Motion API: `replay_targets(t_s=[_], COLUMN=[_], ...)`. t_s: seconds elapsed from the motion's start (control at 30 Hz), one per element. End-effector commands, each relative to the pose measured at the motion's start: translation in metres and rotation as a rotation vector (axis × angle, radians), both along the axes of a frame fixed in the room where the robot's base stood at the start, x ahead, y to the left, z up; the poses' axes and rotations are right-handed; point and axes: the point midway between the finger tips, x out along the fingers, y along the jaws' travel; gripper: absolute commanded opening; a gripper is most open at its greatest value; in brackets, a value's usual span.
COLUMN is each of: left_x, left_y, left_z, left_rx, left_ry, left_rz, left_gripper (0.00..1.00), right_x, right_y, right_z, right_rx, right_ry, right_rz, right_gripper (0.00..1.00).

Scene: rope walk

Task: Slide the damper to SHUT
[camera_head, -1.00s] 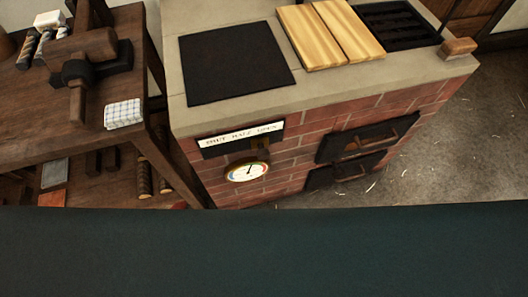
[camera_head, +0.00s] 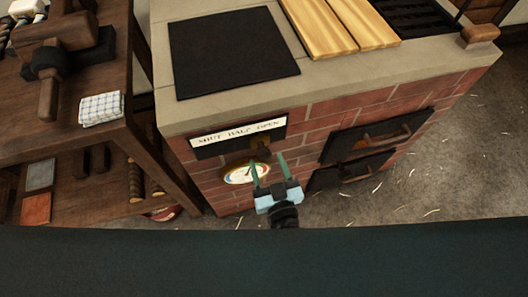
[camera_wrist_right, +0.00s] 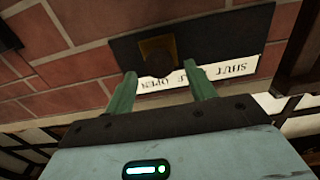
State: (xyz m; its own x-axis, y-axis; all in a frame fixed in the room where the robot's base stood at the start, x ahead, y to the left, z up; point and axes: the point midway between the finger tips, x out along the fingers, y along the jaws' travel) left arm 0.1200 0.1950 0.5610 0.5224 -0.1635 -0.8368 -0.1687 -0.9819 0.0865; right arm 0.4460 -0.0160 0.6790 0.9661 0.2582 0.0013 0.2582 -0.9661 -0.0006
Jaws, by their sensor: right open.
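The damper (camera_head: 260,142) is a small brass slide with a dark round knob on a black plate (camera_head: 209,150) on the brick stove front. A white label (camera_head: 238,131) above it reads SHUT, HALF, OPEN from left to right; the damper stands under the OPEN end. My right gripper (camera_head: 267,157) is open just in front of the damper. In the right wrist view, upside down, the knob (camera_wrist_right: 158,63) appears between the two green fingertips (camera_wrist_right: 160,72); contact cannot be told. My left gripper is not in view.
A round gauge (camera_head: 245,173) sits just below the damper, partly behind my right gripper. Black stove doors (camera_head: 378,136) with handles are to the right. A wooden workbench (camera_head: 60,110) with a checked cloth (camera_head: 101,108) stands at the left.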

Motion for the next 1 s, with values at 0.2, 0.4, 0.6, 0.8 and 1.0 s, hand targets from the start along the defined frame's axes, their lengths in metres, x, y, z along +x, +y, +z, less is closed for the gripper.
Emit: replay_targets(t_s=[0.2, 0.4, 0.6, 0.8, 1.0], left_x=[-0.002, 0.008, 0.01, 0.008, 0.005], left_y=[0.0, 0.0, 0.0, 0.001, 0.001], left_z=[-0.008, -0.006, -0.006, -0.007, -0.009], left_rx=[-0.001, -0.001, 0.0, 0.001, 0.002], left_ry=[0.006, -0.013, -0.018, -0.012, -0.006], left_rz=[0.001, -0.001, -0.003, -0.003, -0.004], left_gripper=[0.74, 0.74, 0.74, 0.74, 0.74], right_x=[0.028, 0.037, 0.038, 0.038, 0.038], right_y=[0.007, 0.01, 0.01, 0.01, 0.01], right_z=[-0.002, -0.001, -0.001, -0.001, -0.001], right_rx=[0.0, -0.001, -0.001, -0.001, -0.001], right_ry=[0.002, 0.002, 0.002, 0.002, 0.002], right_rz=[0.0, 0.0, 0.0, 0.0, 0.001], right_gripper=[0.55, 0.55, 0.55, 0.34, 0.08])
